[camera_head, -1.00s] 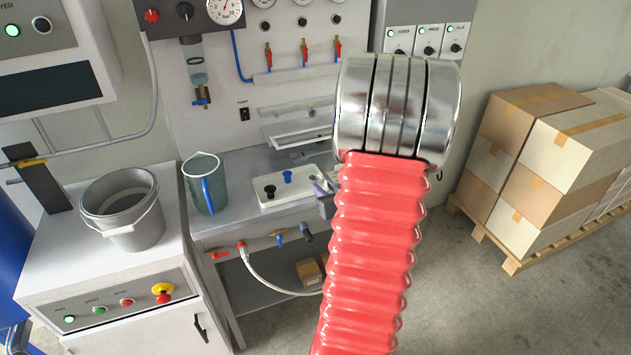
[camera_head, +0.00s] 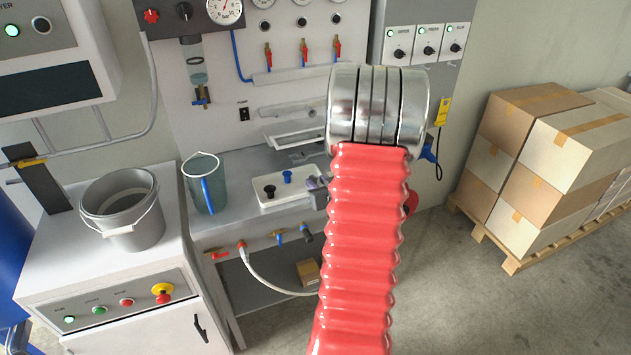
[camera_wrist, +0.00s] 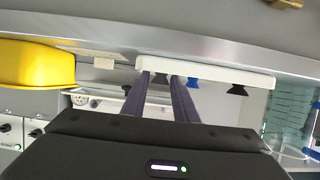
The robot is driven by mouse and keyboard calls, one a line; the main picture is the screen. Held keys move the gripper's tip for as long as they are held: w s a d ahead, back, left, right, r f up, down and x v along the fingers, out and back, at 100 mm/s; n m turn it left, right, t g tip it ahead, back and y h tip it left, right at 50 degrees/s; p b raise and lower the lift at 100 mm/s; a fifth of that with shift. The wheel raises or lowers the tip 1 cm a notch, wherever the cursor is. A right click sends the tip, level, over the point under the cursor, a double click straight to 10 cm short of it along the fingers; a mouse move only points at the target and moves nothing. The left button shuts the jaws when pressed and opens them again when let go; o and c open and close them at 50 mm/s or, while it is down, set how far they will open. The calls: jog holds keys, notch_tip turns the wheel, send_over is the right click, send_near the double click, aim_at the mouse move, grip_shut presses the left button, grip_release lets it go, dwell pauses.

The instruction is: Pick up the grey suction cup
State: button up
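The white tray (camera_head: 290,199) lies on the grey bench in the head view, with a black cup (camera_head: 270,191) and a blue cup (camera_head: 287,176) on it. In the wrist view the tray (camera_wrist: 215,71) shows the grey suction cup (camera_wrist: 160,78) at its left, then the blue cup (camera_wrist: 193,84) and the black cup (camera_wrist: 237,90). My gripper (camera_wrist: 158,84) is open, its two fingers apart, one on each side of the grey cup in this view. I cannot tell whether they touch it. In the head view my fingers (camera_head: 312,184) reach the tray's right end, where the grey cup is not clearly visible.
A blue-green jug (camera_head: 204,185) stands left of the tray, and a grey bucket (camera_head: 122,212) is further left. Valves (camera_head: 279,237) line the bench front. In the wrist view a yellow object (camera_wrist: 38,64) is at the left. Stacked boxes (camera_head: 560,150) stand at the right.

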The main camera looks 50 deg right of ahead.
aim_at(314, 178)
jog(key=shift+x, duration=1.6)
jog(key=shift+c, duration=0.7)
grip_shut()
jog(key=shift+r, duration=5)
jog(key=shift+w+a, duration=0.1)
jog(key=shift+w, duration=0.05)
